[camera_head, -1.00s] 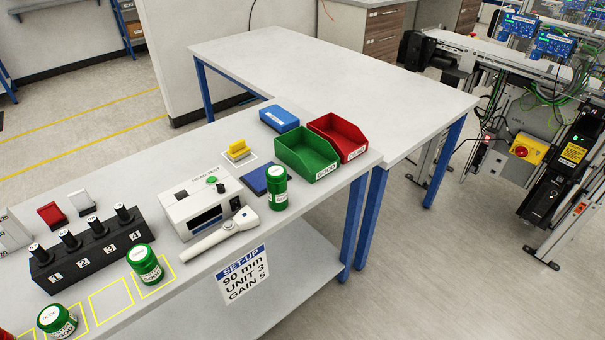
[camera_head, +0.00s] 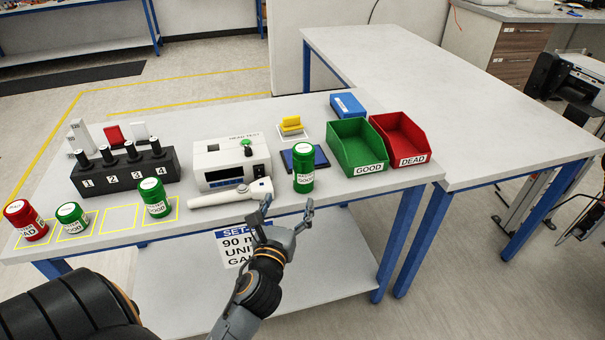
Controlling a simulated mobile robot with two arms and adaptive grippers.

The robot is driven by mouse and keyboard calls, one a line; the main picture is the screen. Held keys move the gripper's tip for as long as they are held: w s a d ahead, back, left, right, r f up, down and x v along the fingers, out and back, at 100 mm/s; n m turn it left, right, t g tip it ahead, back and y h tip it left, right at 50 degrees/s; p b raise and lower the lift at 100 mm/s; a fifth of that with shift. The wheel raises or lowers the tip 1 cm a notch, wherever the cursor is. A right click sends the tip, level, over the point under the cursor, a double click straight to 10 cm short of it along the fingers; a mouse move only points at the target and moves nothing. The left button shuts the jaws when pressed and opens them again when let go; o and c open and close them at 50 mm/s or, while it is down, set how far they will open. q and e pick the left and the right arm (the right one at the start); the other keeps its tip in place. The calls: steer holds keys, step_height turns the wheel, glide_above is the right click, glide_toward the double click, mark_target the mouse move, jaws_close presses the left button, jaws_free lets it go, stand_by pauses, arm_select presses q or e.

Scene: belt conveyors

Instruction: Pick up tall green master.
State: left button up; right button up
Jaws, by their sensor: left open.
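A tall green can (camera_head: 303,170) with a white GOOD label stands upright at the table's front edge, in front of a blue pad. It looks the tallest of the green cans. Another green can (camera_head: 156,198) and a shorter green one (camera_head: 72,218) stand in yellow-outlined squares to the left, beside a red can (camera_head: 27,221). My left gripper (camera_head: 287,208) is open and empty, its fingers pointing up the picture, just below the tall can and apart from it. My right gripper is not in view.
A white wand (camera_head: 225,196) lies by the tester box (camera_head: 230,163), left of the can. Green GOOD (camera_head: 358,148) and red DEAD (camera_head: 403,141) bins stand to the right. A black numbered block (camera_head: 124,172) stands at left. The back table (camera_head: 430,95) is clear.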

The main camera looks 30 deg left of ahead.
mark_target(302, 172)
arm_select(q)
steer(key=shift+m, duration=0.3)
steer(key=x, duration=0.2)
steer(key=p+x, duration=0.1)
steer(key=x, duration=0.2)
steer(key=r+x, duration=0.1)
steer(key=x, duration=0.2)
steer(key=shift+r, duration=0.1)
steer(key=shift+d+f+p+x, duration=0.15)
steer(key=shift+p+x, duration=0.1)
steer(key=shift+x, duration=1.2)
steer(key=shift+d+f+p+x, duration=0.1)
steer(key=shift+d+p+x, duration=0.1)
steer(key=shift+x, duration=1.25)
steer(key=shift+r, duration=0.1)
steer(key=shift+c, duration=0.7)
steer(key=shift+w, duration=0.1)
steer(key=c, duration=1.4)
jaws_close()
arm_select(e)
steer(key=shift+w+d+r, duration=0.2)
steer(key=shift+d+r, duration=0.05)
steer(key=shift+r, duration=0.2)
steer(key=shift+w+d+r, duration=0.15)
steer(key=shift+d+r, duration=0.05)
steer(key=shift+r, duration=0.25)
